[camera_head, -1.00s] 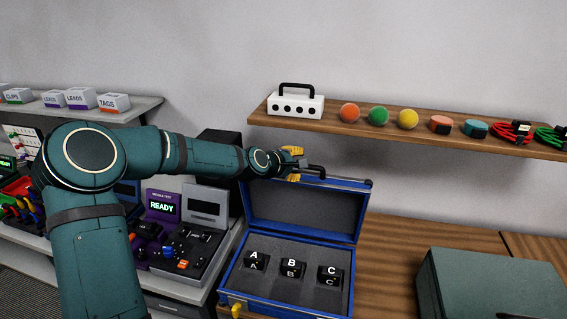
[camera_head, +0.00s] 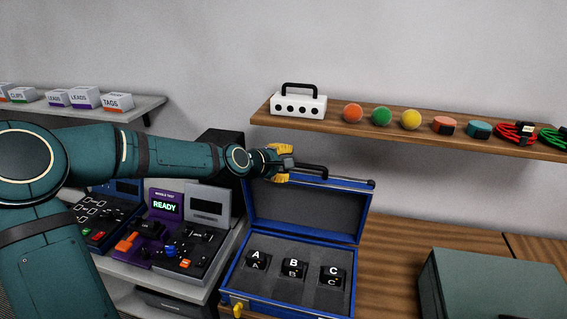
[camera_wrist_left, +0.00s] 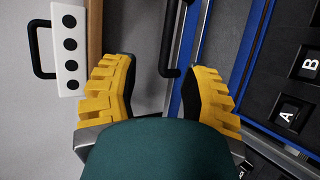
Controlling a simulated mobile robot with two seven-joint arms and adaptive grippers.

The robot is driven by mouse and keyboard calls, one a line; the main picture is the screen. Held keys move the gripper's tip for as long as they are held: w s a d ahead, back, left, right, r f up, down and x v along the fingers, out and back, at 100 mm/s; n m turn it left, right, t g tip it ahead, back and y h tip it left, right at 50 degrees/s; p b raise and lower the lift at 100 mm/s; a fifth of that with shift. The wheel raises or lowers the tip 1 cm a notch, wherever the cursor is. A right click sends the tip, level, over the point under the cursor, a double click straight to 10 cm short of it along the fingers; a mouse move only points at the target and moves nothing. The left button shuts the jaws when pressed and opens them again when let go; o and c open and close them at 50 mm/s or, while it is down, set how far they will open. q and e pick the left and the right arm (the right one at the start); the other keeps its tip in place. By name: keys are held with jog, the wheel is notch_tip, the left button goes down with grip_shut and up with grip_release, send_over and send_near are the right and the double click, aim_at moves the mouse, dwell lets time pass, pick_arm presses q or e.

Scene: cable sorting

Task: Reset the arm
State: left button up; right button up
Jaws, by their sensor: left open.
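My left arm comes in from the left in the head view, and its yellow-fingered left gripper (camera_head: 281,163) is at the top left corner of the open blue case's lid. In the left wrist view the left gripper (camera_wrist_left: 160,88) has its fingers spread wide, with the case's dark handle (camera_wrist_left: 171,40) showing between and beyond them. The gripper holds nothing. The blue case (camera_head: 232,283) stands open on the wooden bench, with black blocks A (camera_head: 257,260), B (camera_head: 293,268) and C (camera_head: 331,277) in its foam. My right gripper is not in view.
A wooden shelf (camera_head: 380,131) above holds a white box with a handle (camera_head: 298,105), coloured balls and cable coils. Test devices (camera_head: 190,240) stand left of the case. A grey-green box (camera_head: 490,285) is at the right.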

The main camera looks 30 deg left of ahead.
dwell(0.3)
pick_arm(q)
jog(key=s+d+f+m+g+h, duration=0.1)
jog(key=s+d+f+m+g, duration=0.15)
jog(key=d+f, duration=0.4)
jog(key=s+d+f+m+g+h, duration=0.1)
jog(key=s+d+f+m, duration=0.2)
jog(key=f, duration=0.7)
jog(key=s+d+f+m+g+h, duration=0.15)
jog(key=s+d+f, duration=0.25)
jog(key=f, duration=0.5)
jog(key=s+d+f+m+g+y, duration=0.1)
jog(key=s+d+f+m+g, duration=0.25)
jog(key=s+f, duration=0.55)
jog(key=s+d+f+m+g+y, duration=0.1)
jog(key=s+d+f+m+g, duration=0.4)
jog(key=s, duration=0.8)
jog(key=w+f+t+b, duration=0.2)
jog(key=w+f+b, duration=0.3)
jog(key=b, duration=0.4)
jog(key=shift+w+m+t, duration=0.35)
jog(key=shift+w, duration=0.25)
jog(key=shift+d, duration=0.1)
